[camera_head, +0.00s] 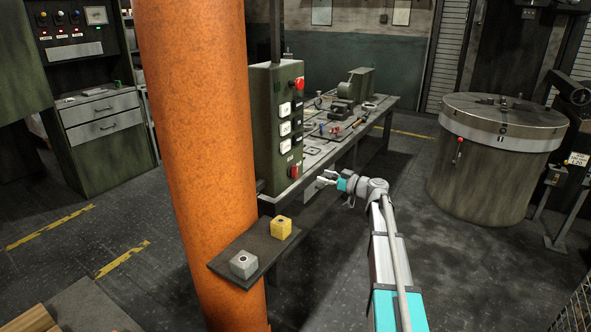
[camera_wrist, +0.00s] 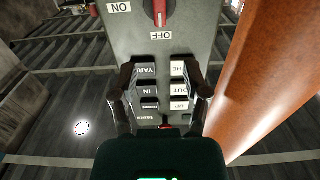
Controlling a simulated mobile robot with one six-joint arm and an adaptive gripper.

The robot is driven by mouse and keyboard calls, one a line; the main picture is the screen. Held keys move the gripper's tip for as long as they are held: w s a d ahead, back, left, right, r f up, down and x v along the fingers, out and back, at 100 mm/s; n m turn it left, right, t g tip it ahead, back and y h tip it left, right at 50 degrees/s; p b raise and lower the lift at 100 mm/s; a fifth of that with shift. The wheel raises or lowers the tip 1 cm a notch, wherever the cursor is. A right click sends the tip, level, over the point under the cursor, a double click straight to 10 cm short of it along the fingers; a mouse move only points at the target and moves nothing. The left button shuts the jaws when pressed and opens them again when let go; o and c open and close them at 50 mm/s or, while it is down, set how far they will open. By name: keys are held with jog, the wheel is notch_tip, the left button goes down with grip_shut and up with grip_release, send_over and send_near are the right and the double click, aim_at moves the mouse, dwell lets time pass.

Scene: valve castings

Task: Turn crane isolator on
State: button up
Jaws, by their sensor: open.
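The crane isolator is a red rotary handle (camera_head: 294,171) low on the face of a green control box (camera_head: 262,120). In the wrist view the red handle (camera_wrist: 159,12) is at the top edge, partly cut off. It lies in line with the OFF label (camera_wrist: 161,35); the ON label (camera_wrist: 119,7) is to its left. My gripper (camera_head: 322,179) is open and empty, to the right of the box and apart from it.
A red knob (camera_head: 299,84) is near the box top. An orange column (camera_head: 195,130) stands close beside the box. A small shelf (camera_head: 258,247) carries a grey block (camera_head: 243,264) and a yellow block (camera_head: 281,228).

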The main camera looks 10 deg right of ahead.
aim_at(297, 168)
jog(key=x, duration=1.1)
jog(key=shift+w+a, duration=0.2)
jog(key=shift+w, duration=0.1)
grip_shut()
